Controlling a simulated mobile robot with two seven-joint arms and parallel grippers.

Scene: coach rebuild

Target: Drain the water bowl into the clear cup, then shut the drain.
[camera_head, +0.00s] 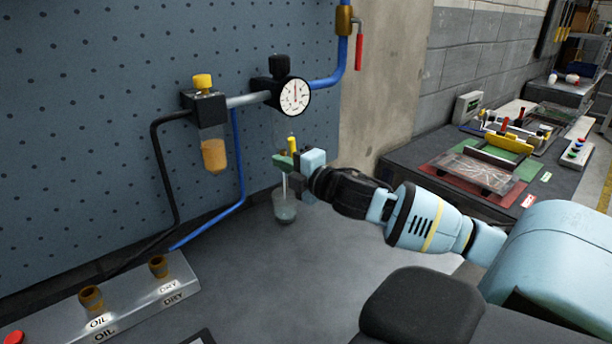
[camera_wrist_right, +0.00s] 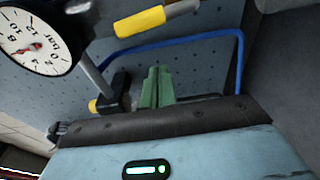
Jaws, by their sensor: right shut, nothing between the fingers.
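The clear water bowl (camera_head: 281,124) hangs under the gauge unit in the head view and is hard to make out against the board. A small yellow drain part (camera_head: 292,141) shows at its lower end; a yellow piece (camera_wrist_right: 140,21) also shows close up in the right wrist view. The clear cup (camera_head: 285,208) stands on the bench below, with some liquid in it. A thin pale streak, like running water, drops towards the cup. My right gripper (camera_head: 284,162) is just below the yellow part, its green fingers (camera_wrist_right: 156,87) shut and empty. My left gripper is out of view.
A pressure gauge (camera_head: 295,96) sits above the bowl. An amber bowl (camera_head: 214,155) hangs to the left, with blue hoses (camera_head: 241,180) nearby. A metal OIL/DRY rack (camera_head: 130,295) stands at the front left. The bench (camera_head: 270,270) in front of the cup is clear.

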